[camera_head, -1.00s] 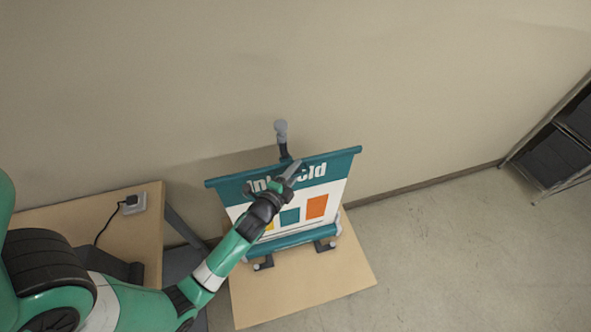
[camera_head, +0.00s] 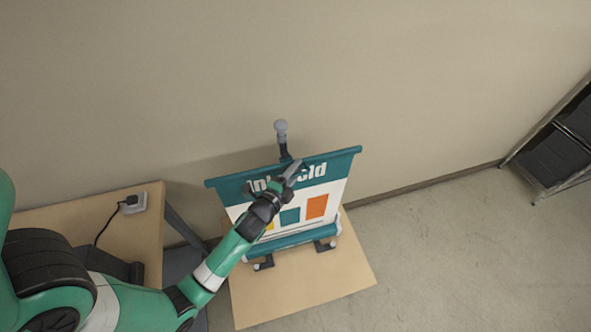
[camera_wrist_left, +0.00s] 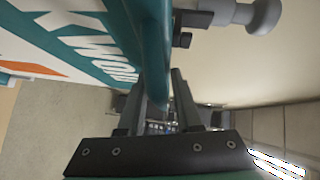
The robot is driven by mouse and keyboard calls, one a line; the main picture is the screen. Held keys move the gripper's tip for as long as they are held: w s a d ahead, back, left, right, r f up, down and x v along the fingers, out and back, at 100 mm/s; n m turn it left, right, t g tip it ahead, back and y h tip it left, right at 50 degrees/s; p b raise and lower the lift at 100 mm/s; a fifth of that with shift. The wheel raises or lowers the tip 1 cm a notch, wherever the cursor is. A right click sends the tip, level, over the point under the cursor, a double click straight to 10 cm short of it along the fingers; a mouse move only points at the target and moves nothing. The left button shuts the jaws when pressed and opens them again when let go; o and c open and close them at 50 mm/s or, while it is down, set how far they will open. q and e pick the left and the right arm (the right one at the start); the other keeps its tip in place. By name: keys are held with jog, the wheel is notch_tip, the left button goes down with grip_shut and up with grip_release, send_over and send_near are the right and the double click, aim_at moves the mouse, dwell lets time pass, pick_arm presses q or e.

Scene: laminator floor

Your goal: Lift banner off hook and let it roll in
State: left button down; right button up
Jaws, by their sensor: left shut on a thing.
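The banner (camera_head: 319,190) is teal, white and orange, and stands pulled out between its top rail (camera_head: 342,155) and the teal roller base (camera_head: 295,240). My left gripper (camera_head: 295,172) is shut on the top rail near its middle, just in front of the post with the grey knob (camera_head: 281,128). In the left wrist view the teal rail (camera_wrist_left: 153,45) runs between the two dark fingers, and the grey knob (camera_wrist_left: 264,16) shows at the upper right with a dark bracket beside the rail. Whether the rail touches the hook is hard to tell. My right gripper is not in view.
The base stands on a light wooden board (camera_head: 300,290) by the wall. A shelf rack (camera_head: 556,150) stands far right. The floor between is clear.

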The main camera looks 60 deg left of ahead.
pick_arm(q)
jog(key=shift+r, duration=0.25)
notch_tip(320, 180, up, 4)
jog(key=p, duration=0.4)
jog(key=shift+w+r, duration=0.15)
jog(key=shift+r, duration=0.1)
jog(key=c, duration=1)
grip_release()
jog(key=shift+o, duration=0.5)
jog(key=shift+f, duration=0.1)
jog(key=shift+s, duration=0.2)
